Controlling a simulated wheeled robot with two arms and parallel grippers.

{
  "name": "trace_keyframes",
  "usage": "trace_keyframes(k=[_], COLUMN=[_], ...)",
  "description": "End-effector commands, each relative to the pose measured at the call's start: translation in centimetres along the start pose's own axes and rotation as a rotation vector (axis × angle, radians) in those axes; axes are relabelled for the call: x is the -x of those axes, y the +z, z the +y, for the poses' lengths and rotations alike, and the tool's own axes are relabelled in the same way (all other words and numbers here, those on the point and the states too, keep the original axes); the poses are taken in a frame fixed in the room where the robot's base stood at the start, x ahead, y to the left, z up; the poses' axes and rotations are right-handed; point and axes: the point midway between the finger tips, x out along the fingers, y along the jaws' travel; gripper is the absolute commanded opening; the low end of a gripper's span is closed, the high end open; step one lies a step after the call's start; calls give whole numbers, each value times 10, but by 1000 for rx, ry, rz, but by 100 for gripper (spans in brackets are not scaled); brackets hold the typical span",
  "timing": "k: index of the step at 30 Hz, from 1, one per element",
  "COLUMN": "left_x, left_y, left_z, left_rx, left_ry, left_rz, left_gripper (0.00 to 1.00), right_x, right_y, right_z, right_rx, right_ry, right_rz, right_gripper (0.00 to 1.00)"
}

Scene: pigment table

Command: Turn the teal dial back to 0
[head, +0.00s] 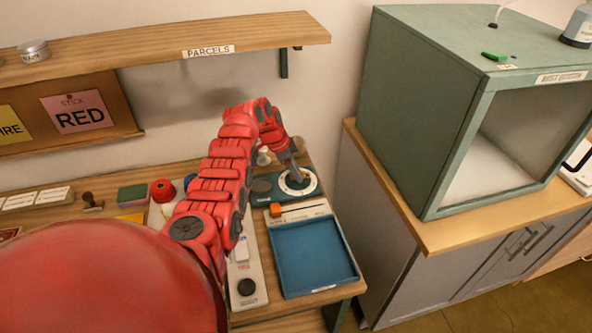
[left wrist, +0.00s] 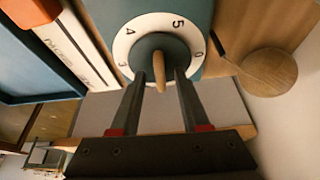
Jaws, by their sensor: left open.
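The teal dial (left wrist: 150,50) sits inside a white ring with black numbers on a teal base. A tan pointer (left wrist: 158,70) stands out from its face, toward the bottom of the left wrist view. The numbers 3, 4, 5 and 0 show on the ring; the 0 is at its right side. In the head view the dial's white ring (head: 311,184) shows at the back right of the table, partly behind my gripper. My left gripper (left wrist: 158,80) is open, with its fingers on either side of the pointer; contact is unclear. My right gripper is not in view.
A round wooden piece (left wrist: 269,72) is beside the dial base. A green cabinet (head: 415,120) stands to the right, and a shelf (head: 150,48) hangs above.

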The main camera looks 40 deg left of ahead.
Motion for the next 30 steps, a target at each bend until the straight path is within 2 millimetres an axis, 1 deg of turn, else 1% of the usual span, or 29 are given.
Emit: trace_keyframes(k=[4,10,11,15,18,30], left_x=[-4,-4,-4,-4,-4,-4], left_y=[0,0,0,0,0,0], left_z=[0,0,0,0,0,0], left_rx=[-1,0,0,0,0,6], left_ry=[-2,-2,-3,-2,-2,-4], left_rz=[0,0,0,0,0,0], left_gripper=[46,46,42,17,0,0], right_x=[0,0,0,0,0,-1], right_y=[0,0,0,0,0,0], right_z=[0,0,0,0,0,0], right_rx=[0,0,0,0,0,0], right_ry=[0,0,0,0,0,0], right_rz=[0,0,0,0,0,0], right_gripper=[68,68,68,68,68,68])
